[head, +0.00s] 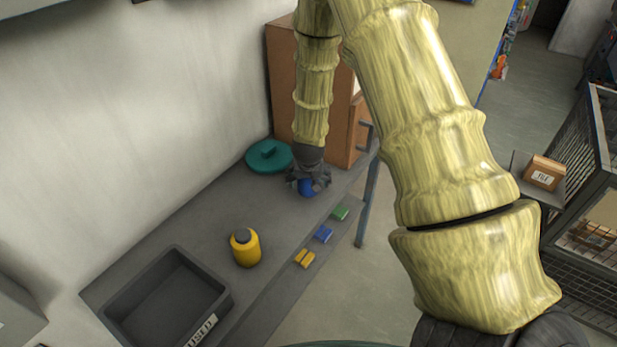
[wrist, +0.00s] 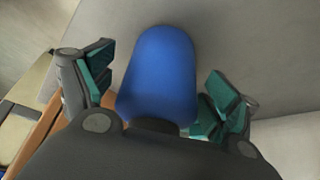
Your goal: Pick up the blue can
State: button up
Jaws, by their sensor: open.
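The blue can (wrist: 158,75) stands on the grey counter (head: 205,222). In the wrist view it lies between the two teal-padded fingers of my gripper (wrist: 158,98), with a gap showing beside the left finger; on the right I cannot tell whether the pad touches. In the head view my gripper (head: 308,182) is over the blue can (head: 307,188), of which only a small part shows below the fingers. The fingers are open around the can.
A grey bin (head: 222,298) is at the near left. A teal lid (head: 268,155) lies behind my gripper, by a brown cabinet (head: 283,95).

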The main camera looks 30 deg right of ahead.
jog(key=shift+w+d+f, duration=0.15)
jog(key=shift+w+f, duration=0.1)
jog(key=shift+f, duration=0.4)
jog(key=shift+c, duration=0.5)
jog(key=c, duration=1.3)
jog(key=shift+o, duration=0.2)
jog(key=shift+r, duration=0.15)
